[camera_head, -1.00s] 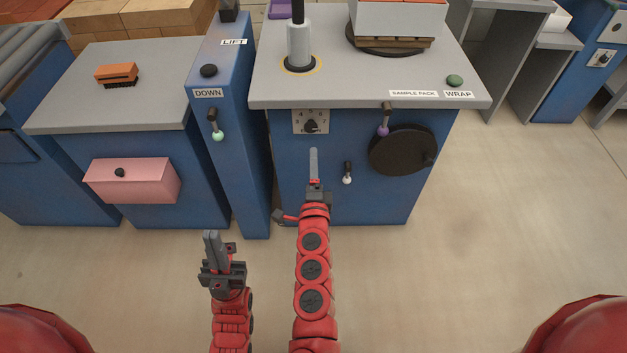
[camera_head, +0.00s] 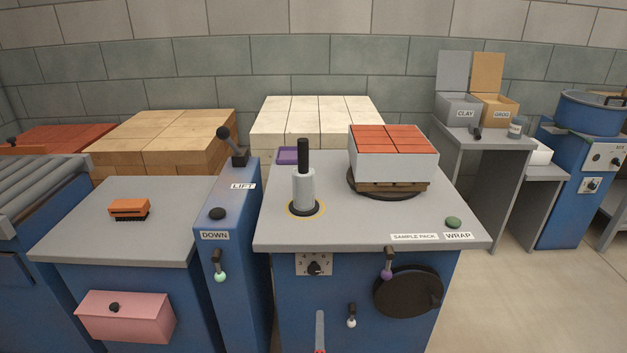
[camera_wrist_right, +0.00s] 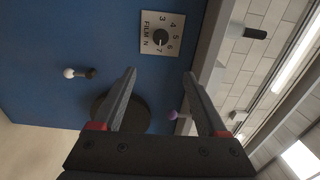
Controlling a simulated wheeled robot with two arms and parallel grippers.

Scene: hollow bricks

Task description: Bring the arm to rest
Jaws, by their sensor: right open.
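My right gripper (camera_head: 320,335) shows only as a fingertip at the bottom edge of the head view, in front of the blue wrapping station. In the right wrist view its two fingers (camera_wrist_right: 160,75) are apart with nothing between them. Beyond them are the blue front panel (camera_wrist_right: 100,25), a film dial (camera_wrist_right: 161,34) and a dark round disc (camera_wrist_right: 120,112), with a gap to the panel. The rest of the right arm is below the head view. My left gripper is in neither view.
The wrap station's grey top (camera_head: 350,230) carries a wrapped pack of red bricks (camera_head: 392,150) and a grey post (camera_head: 304,188). Levers with a purple knob (camera_head: 387,274) and a white knob (camera_head: 351,322) stick out in front. A lift column (camera_head: 229,270) and pink drawer (camera_head: 125,316) stand left.

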